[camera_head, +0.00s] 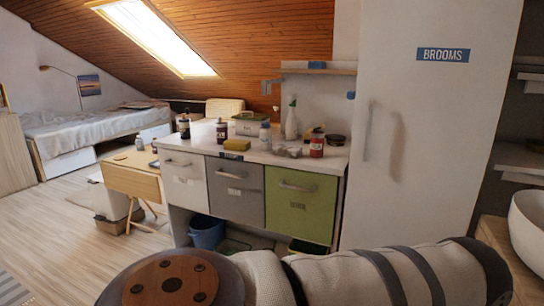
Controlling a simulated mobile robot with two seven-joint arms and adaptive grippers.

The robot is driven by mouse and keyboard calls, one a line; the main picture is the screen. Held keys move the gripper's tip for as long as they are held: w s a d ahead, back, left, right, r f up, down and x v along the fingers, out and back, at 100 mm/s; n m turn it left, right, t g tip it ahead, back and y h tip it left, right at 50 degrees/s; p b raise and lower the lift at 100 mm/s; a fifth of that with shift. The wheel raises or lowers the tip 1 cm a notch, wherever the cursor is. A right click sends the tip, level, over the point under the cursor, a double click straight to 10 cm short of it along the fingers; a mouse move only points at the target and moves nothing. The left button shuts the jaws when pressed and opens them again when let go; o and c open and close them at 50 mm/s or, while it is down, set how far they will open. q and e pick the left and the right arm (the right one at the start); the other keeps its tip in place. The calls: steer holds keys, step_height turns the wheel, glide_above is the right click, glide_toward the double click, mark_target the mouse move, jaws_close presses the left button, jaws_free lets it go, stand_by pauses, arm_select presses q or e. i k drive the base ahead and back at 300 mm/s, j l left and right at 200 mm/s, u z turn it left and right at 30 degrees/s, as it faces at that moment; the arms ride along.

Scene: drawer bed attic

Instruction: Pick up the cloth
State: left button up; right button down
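I cannot pick out the cloth with certainty. A small yellow block-like item (237,145), perhaps a sponge or a folded cloth, lies near the front edge of the white counter (202,149). It is too small to tell which. One of my arm's thick grey links fills the bottom of the view, well in front of the counter. Neither of my grippers shows in this view.
Several bottles and jars, among them a red jar (317,145) and a spray bottle (291,119), crowd the counter. A tall white cabinet (430,130) marked BROOMS stands right. A wooden side table (132,181) stands left. Floor (60,240) is open at left.

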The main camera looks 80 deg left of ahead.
mark_target(294, 152)
steer(key=u, duration=2.35)
